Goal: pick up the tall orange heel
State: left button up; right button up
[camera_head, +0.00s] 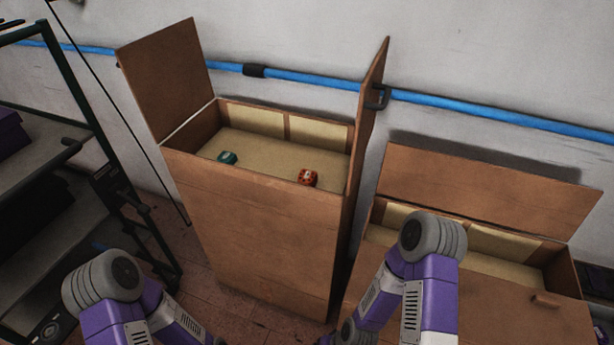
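A small orange-red object (307,178) lies inside the tall open wooden box (255,235), near its front right. It is the only orange thing I see, but it is too small to tell its exact shape or height. A small teal object (228,157) lies in the same box, to its left. My purple and grey arms show at the bottom left and bottom centre right, bent down with the elbows up. Both grippers are out of view, so neither is seen near the orange-red object.
The tall box has raised flaps at left (165,78) and right (370,110). A lower wooden box (480,305) with a raised lid (485,190) stands at right, partly behind my arm. A dark shelf rack (50,155) is at left. A blue pipe (440,99) runs along the wall.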

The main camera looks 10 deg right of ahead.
aim_at(307, 178)
jog(key=k, duration=0.65)
jog(key=u, duration=0.7)
jog(key=i, duration=1.15)
jog(key=z, duration=0.65)
